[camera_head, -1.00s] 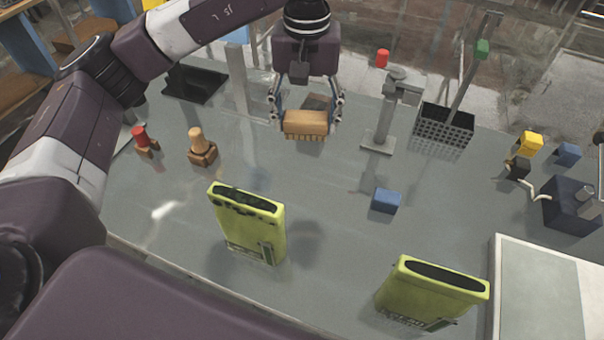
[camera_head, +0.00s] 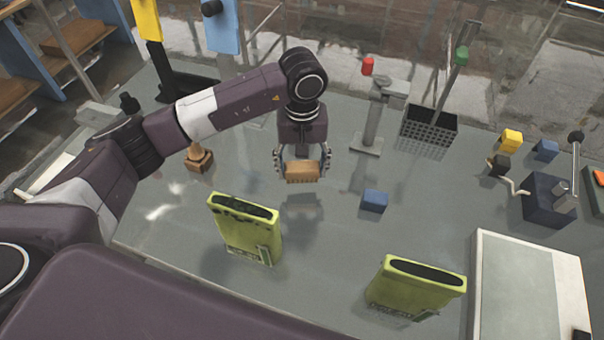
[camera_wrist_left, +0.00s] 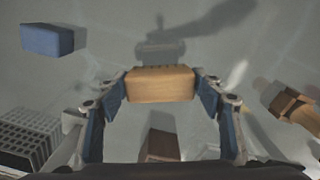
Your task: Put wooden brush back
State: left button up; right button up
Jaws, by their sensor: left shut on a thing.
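My left gripper (camera_head: 302,165) is shut on the wooden brush (camera_head: 302,173), a light brown block. The brush is held clear of the grey table, with its shadow and reflection below it. In the left wrist view the brush (camera_wrist_left: 160,84) sits level between the two blue-padded fingers. Its bristles are hard to make out now. A wooden piece with a knob on a square base (camera_head: 199,158) stands to the left of the gripper. My right gripper is not in view.
Two yellow-green containers (camera_head: 243,235) (camera_head: 412,292) stand at the front. A blue block (camera_head: 374,201) lies right of the brush. A metal stand (camera_head: 370,130) and a black perforated basket (camera_head: 428,130) are behind. The table between the containers is clear.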

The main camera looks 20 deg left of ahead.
aim_at(302, 179)
pick_arm(q)
notch_tip(302, 179, down, 4)
jog(key=shift+r+p, duration=0.1)
jog(key=shift+p, duration=0.6)
jog(key=shift+f, duration=0.35)
jog(key=shift+f, duration=0.1)
jog(key=shift+f+b, duration=0.1)
jog(key=shift+b, duration=0.2)
jog(key=o, duration=1.2)
jog(key=shift+c, duration=0.2)
